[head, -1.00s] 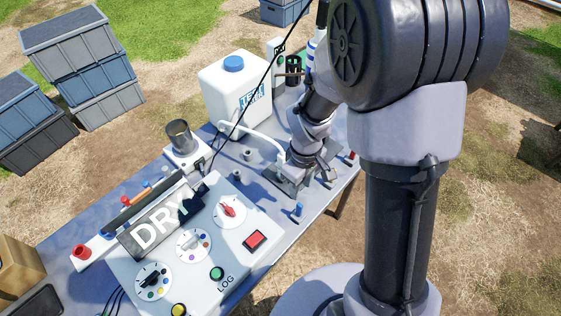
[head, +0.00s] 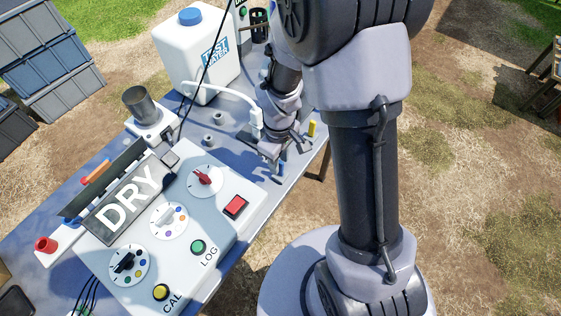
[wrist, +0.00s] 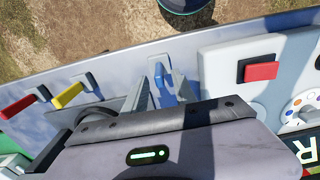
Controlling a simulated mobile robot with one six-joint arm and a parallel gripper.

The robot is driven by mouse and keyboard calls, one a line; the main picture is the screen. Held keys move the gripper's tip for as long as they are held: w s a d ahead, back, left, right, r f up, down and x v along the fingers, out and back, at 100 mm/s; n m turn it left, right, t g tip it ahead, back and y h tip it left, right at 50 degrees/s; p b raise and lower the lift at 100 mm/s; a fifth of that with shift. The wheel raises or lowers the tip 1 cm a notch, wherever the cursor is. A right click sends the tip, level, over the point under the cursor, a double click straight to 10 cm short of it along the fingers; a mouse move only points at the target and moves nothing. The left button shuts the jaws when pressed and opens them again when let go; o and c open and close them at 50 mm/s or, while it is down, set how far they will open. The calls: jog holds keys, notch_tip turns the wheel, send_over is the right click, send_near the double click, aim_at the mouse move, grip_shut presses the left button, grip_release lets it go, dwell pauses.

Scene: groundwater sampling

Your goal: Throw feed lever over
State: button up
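Small levers line the table's front edge: a blue lever (wrist: 161,82), a yellow lever (wrist: 70,95) and a red lever (wrist: 20,104) in the wrist view. I cannot tell from any label which is the feed lever. In the head view the blue lever (head: 281,169) and yellow lever (head: 311,128) stand beside my gripper (head: 272,150). In the wrist view my gripper (wrist: 162,92) has its fingers apart on either side of the blue lever. Contact with the lever is not clear. My gripper's body hides the lower part of the view.
Beside the levers is a grey control box (head: 220,225) with dials, a red switch (head: 235,207) and a DRY sign (head: 129,202). A white hose (head: 225,92) runs close to my gripper.

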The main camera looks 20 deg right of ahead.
grip_shut()
jog(key=shift+d+r+p, duration=0.1)
jog(key=shift+d+p, duration=0.05)
jog(key=shift+p, duration=0.15)
jog(key=w+d+y+p, duration=0.1)
jog(key=w+d+f+g+p, duration=0.1)
jog(key=shift+w+d+y, duration=0.15)
jog(key=shift+d+y, duration=0.25)
jog(key=shift+a, duration=0.1)
jog(key=c, duration=0.5)
grip_release()
jog(key=shift+w+d+f+g+y, duration=0.35)
jog(key=shift+d+f+g+y, duration=0.1)
jog(key=shift+d+f, duration=0.15)
jog(key=shift+w+d+f+g+y, duration=0.35)
jog(key=shift+d+f+y, duration=0.15)
jog(key=shift+f, duration=0.1)
jog(key=shift+c, duration=0.2)
jog(key=shift+s+a, duration=0.1)
jog(key=shift+s, duration=0.05)
jog(key=shift+c, duration=0.2)
jog(key=o, duration=0.7)
jog(key=shift+o, duration=0.4)
jog(key=shift+f, duration=0.15)
